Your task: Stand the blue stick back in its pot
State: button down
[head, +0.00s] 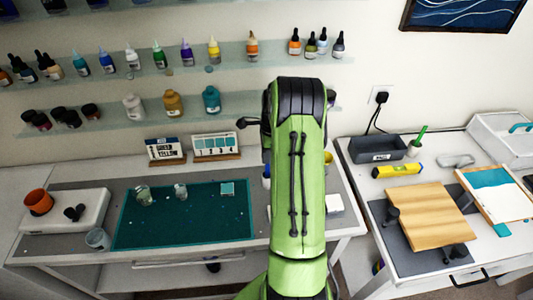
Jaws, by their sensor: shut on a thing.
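My green arm stands upright in the middle of the head view, and my gripper is hidden behind it. A small dark part sticks out to the left of the arm's top; I cannot tell what it is. I cannot make out the blue stick. A small blue and white item (266,176) shows partly beside the arm's left edge, but I cannot tell whether it belongs to the task. I cannot pick out the stick's pot; the area behind the arm is covered.
A teal mat (182,232) with small cups lies on the left bench. An orange cup (38,201) is at far left. The right table holds a grey bin (377,150), a green upright item (419,136), a yellow level (397,170) and a wooden board (432,213). Bottle shelves (175,72) line the wall.

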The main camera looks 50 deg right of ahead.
jog(key=c, duration=1.1)
grip_release()
jog(key=shift+r, duration=0.15)
notch_tip(320, 180, up, 16)
jog(key=s+d, duration=0.1)
jog(key=shift+s+d+f+p, duration=0.15)
jog(key=shift+d+f+p, duration=0.1)
jog(key=shift+p, duration=0.2)
jog(key=shift+a, duration=0.1)
